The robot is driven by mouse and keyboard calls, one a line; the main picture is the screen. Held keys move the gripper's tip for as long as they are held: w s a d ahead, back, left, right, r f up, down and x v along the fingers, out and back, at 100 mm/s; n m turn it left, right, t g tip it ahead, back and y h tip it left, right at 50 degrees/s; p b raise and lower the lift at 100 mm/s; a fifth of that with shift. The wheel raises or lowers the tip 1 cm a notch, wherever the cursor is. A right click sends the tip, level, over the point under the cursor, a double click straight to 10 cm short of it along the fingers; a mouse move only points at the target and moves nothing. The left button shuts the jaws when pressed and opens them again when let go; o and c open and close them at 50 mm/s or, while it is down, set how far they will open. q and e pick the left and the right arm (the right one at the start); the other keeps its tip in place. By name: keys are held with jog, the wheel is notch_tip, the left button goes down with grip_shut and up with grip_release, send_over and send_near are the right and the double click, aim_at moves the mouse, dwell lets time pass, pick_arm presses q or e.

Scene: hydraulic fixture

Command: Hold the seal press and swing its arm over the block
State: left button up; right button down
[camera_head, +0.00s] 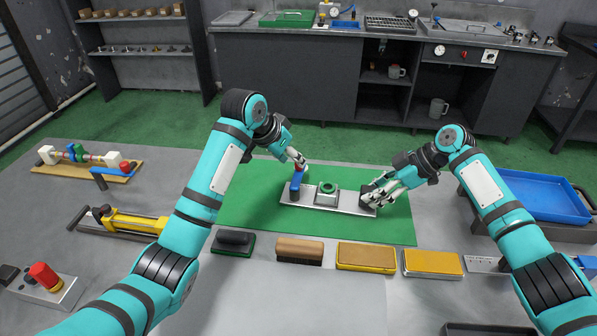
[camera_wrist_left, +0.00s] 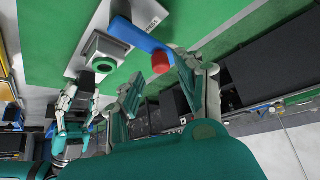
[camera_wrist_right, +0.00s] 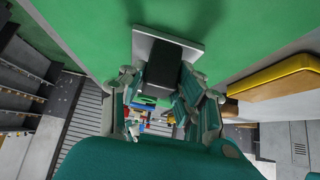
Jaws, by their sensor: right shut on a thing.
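The seal press lies on a green mat, with a long metal base plate (camera_head: 346,207), a blue arm (camera_head: 296,181) at its left end and a black block (camera_wrist_right: 163,58) at its right end. The block with a green ring (camera_head: 327,190) sits mid-plate; it also shows in the left wrist view (camera_wrist_left: 103,52). The arm points away from it, toward the back, ending in a red knob (camera_wrist_left: 160,62). My left gripper (camera_head: 299,161) is open, its fingers either side of the knob, apart from it as far as I can tell. My right gripper (camera_head: 373,192) is shut on the black block.
A black-handled pad (camera_head: 235,241), a brown brush (camera_head: 299,250) and two yellow-edged blocks (camera_head: 366,257) line the mat's front edge. A yellow cylinder tool (camera_head: 130,222) lies at left. A blue tray (camera_head: 535,196) stands at right. The mat behind the plate is clear.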

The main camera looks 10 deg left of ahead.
aim_at(298, 170)
pick_arm(q)
jog(key=shift+x, duration=1.9)
jog(key=n, duration=0.1)
jog(key=n+y, duration=0.1)
jog(key=n+t+y, duration=0.1)
jog(key=n, duration=0.1)
jog(key=shift+s+d, duration=0.15)
jog(key=shift+d, duration=0.15)
jog(key=n+y, duration=0.2)
jog(key=n, duration=0.1)
jog(key=shift+a, duration=0.1)
jog(key=shift+c, duration=0.4)
